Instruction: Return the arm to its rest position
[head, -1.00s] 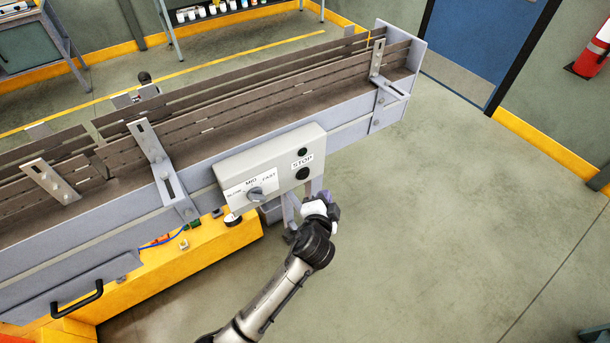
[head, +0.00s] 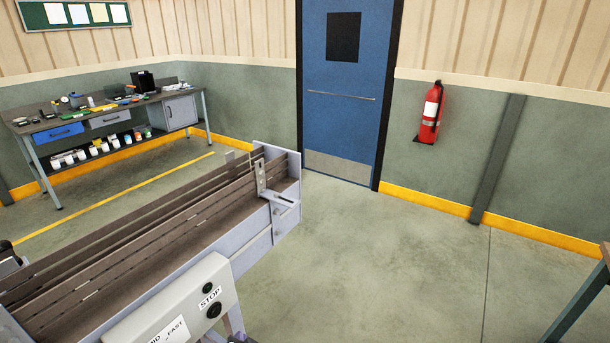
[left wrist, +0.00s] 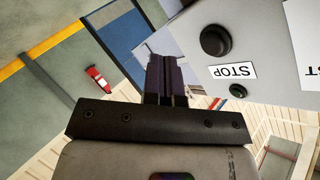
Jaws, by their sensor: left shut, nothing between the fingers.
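My left gripper (left wrist: 166,72) shows in the left wrist view with its dark fingers together and nothing between them. The light grey control box (left wrist: 265,35) is in front of it and to its right, with a STOP label (left wrist: 233,71), a large dark button (left wrist: 215,41) and a smaller dark green one (left wrist: 238,91). Whether the fingers touch the box I cannot tell. In the head view the box (head: 190,290) is at the bottom, on the conveyor's side, its lower part cut off. Only a small dark bit of my left arm shows at the bottom edge there. My right gripper is not in view.
The conveyor (head: 150,225) with brown slats runs from lower left to the middle. A workbench (head: 100,120) with tools stands at the back left. A blue door (head: 340,130) and a red extinguisher (head: 430,115) are behind. The floor to the right is mostly clear.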

